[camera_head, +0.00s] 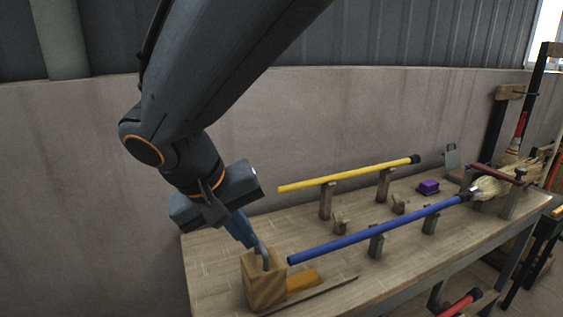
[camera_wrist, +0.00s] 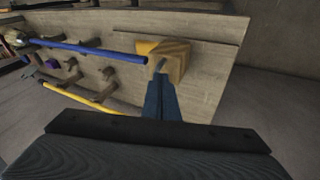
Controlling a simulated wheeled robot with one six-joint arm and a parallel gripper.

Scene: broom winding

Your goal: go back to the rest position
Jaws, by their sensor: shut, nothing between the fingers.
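My gripper (camera_head: 251,241) is at the lower middle of the head view, below my bent arm, pointing down. Its blue fingers are together and hold nothing. The tips are at the left end of the workbench (camera_head: 215,262), close to a wooden block (camera_head: 263,287) with a grey curved piece (camera_head: 265,256) at its top. In the wrist view the fingers (camera_wrist: 161,82) overlap the block (camera_wrist: 178,60) and the curved piece. I cannot tell whether they touch.
A blue handle (camera_head: 370,231) with a straw broom head lies on wooden supports right of my gripper. A yellow handle (camera_head: 345,175) lies on taller supports behind it. A purple box (camera_head: 428,187) stands further right.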

